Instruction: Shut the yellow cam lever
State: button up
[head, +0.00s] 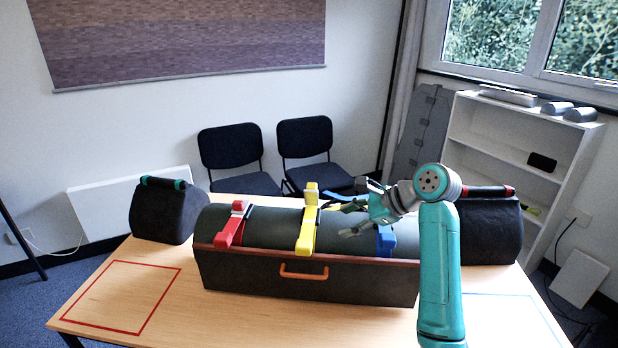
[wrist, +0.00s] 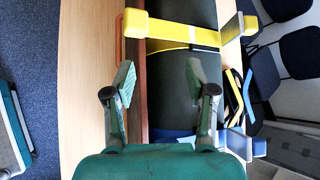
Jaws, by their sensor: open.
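The yellow cam lever (head: 311,193) is at the top of the yellow strap (head: 306,240), on the middle of a dark green roll (head: 270,228). In the wrist view, a broad yellow bar (wrist: 175,27) crosses the roll near the top edge, with a narrower yellow band below it. A grey-faced yellow end piece (wrist: 233,28) sticks up at its right end. Whether the lever is fully open is hard to tell. My gripper (head: 346,220) is open and empty above the roll, right of the yellow strap. Its open fingers (wrist: 160,78) also show in the wrist view, apart from the lever.
A red strap (head: 230,232) is on the left of the roll and a blue strap (head: 385,240) on the right, partly behind my arm. The roll lies in a dark case with an orange handle (head: 304,272). Dark bags (head: 160,215) stand at both ends. The table (head: 190,300) is clear in front.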

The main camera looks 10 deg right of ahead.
aim_at(311, 192)
jog(key=i+j, duration=0.1)
jog(key=i, duration=0.35)
jog(key=i+j, duration=0.15)
jog(key=i, duration=0.25)
